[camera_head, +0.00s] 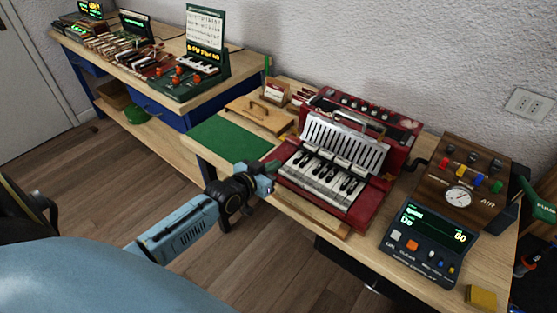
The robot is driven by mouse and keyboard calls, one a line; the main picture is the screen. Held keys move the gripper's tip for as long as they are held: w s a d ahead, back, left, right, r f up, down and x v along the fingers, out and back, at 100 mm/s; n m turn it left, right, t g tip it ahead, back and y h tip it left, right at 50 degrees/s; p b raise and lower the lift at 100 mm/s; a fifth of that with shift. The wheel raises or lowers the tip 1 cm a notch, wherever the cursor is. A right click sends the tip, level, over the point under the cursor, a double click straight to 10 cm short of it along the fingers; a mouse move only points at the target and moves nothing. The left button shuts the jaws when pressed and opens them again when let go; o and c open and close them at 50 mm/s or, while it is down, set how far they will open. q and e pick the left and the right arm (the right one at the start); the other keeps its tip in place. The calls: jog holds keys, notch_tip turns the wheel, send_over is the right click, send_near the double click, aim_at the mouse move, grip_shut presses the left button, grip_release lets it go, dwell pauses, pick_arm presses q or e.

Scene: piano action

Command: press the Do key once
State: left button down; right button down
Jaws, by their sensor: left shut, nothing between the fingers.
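A red accordion-like instrument (398,133) stands on the near wooden table, with a row of white and black piano keys (325,180) along its front. I cannot read any label on the keys, so I cannot tell the Do key apart by name. My left gripper (271,172) is shut and empty at the left end of the keyboard, close to the leftmost keys. I cannot tell whether it touches a key. A dark tuner box (432,243) to the right shows "Do" and "60" on its screen. My right gripper is not in view.
A green mat (232,138) and a wooden board with a handle (258,116) lie left of the instrument. A wooden box with a gauge marked AIR (480,205) stands at the right. A yellow block (481,298) lies at the front right. A second bench (155,102) with keyboards stands behind.

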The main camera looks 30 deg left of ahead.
pick_arm(q)
jog(key=v, duration=0.7)
jog(key=shift+p, duration=0.35)
jog(key=shift+s+f, duration=0.1)
jog(key=s+d+f+g+y, duration=0.1)
jog(key=s+f+g, duration=0.35)
jog(key=f, duration=0.75)
jog(key=s+d+f+g, duration=0.1)
jog(key=s+f+g, duration=0.1)
jog(key=s+f, duration=0.8)
jog(key=s+d+f+g, duration=0.4)
jog(key=s+f, duration=0.5)
jog(key=s, duration=0.4)
jog(key=s+d+f+m+g, duration=0.1)
jog(key=s+d+f+g, duration=0.2)
jog(key=s+f, duration=0.6)
jog(key=s+d, duration=0.1)
jog(key=s, duration=0.3)
jog(key=shift+g+b, duration=0.35)
